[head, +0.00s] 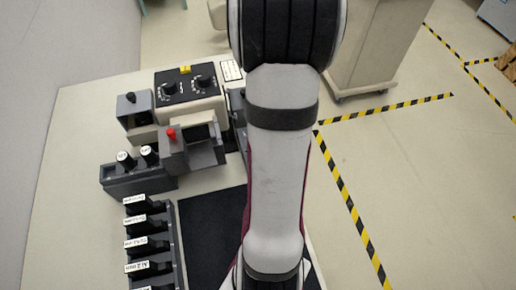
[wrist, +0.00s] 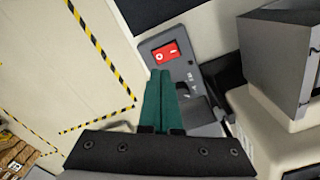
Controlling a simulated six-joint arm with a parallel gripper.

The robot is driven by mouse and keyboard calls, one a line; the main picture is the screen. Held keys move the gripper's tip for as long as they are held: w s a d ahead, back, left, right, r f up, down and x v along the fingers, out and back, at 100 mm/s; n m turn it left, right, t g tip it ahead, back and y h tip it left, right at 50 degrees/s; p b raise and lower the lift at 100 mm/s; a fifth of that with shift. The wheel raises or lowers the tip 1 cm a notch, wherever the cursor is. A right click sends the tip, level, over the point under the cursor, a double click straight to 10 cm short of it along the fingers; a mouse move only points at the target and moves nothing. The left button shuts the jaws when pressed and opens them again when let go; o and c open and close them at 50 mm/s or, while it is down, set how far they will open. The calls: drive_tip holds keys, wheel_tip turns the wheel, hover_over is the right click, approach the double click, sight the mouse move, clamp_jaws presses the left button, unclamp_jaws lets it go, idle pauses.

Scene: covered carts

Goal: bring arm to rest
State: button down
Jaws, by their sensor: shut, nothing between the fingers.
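My gripper (wrist: 160,76) shows in the wrist view as two green fingers pressed together, with nothing between them. In that view its tips lie just below a red rocker switch (wrist: 165,52) on a grey panel (wrist: 185,72); I cannot tell how far apart they are in depth. In the head view my arm runs down the middle of the picture, and my gripper is not visible there.
A black control box with knobs (head: 188,82), a device with a red knob (head: 172,148) and a rack of labelled dark slots (head: 150,240) stand on the pale table (head: 85,120) at left. A dark mat (head: 212,235) lies beside my arm. Striped floor tape (head: 350,205) marks open floor at right.

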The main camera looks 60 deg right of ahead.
drive_tip(key=shift+r, duration=0.1)
idle(0.3)
drive_tip(key=w+a+r+n, duration=0.1)
drive_tip(key=a+r+n, duration=0.15)
drive_tip(key=a, duration=0.45)
drive_tip(key=w+a+r+n+y, duration=0.1)
drive_tip(key=w+a+r, duration=0.15)
drive_tip(key=a, duration=0.35)
drive_tip(key=a+r+n, duration=0.1)
drive_tip(key=a+r, duration=0.2)
drive_tip(key=a, duration=0.4)
drive_tip(key=s+a+r+n, duration=0.2)
drive_tip(key=s+a+n, duration=0.3)
drive_tip(key=a, duration=0.6)
drive_tip(key=shift+s+a+r+y, duration=0.15)
drive_tip(key=shift+s+r+y, duration=0.15)
drive_tip(key=shift+s+y, duration=0.15)
